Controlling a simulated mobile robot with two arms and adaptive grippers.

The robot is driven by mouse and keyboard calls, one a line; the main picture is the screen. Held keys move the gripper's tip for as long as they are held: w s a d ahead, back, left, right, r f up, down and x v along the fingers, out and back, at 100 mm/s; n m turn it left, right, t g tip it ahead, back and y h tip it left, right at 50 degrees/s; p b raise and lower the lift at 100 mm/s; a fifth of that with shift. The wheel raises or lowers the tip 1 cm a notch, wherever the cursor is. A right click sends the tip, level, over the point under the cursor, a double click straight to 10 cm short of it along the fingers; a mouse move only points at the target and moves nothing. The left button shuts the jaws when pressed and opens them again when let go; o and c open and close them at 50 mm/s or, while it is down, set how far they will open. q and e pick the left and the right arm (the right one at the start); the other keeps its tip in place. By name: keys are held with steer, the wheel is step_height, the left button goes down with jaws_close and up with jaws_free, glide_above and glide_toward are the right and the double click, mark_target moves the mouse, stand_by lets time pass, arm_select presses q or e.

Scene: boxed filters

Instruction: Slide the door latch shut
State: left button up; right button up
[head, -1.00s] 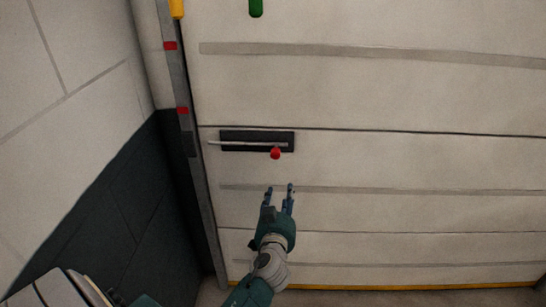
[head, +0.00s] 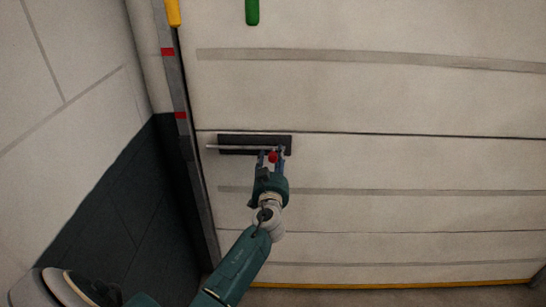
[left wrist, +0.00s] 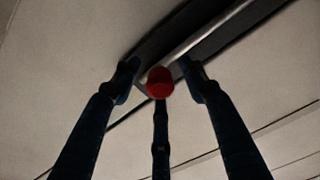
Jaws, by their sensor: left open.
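The door latch is a thin metal rod (head: 230,147) on a dark plate (head: 226,139), fixed to the pale panelled door (head: 400,165). A red knob (head: 273,157) sits at the rod's right part. The rod's left end sticks out a little past the plate, short of the grey door frame. My left gripper (head: 271,152) is open, with its fingers on both sides of the red knob. In the left wrist view the red knob (left wrist: 159,82) lies between the open fingertips, and the rod (left wrist: 205,35) runs diagonally behind. I cannot tell whether any finger touches the knob.
The grey door frame (head: 205,210) with red marks (head: 181,115) stands left of the latch. A green handle (head: 252,12) and a yellow piece (head: 173,12) are above. A wall with a dark lower part (head: 125,200) is at left. The door around the latch is clear.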

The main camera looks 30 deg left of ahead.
arm_select(q)
steer(key=shift+w, duration=0.1)
jaws_close()
steer(key=s+a+b, duration=0.1)
steer(key=s+a, duration=0.2)
steer(key=a, duration=0.2)
steer(key=shift+s+a, duration=0.15)
steer(key=shift+a, duration=0.1)
steer(key=shift+c, duration=1.4)
jaws_free()
steer(key=shift+o, duration=1.4)
steer(key=shift+s+a, duration=0.15)
steer(key=v, duration=1.2)
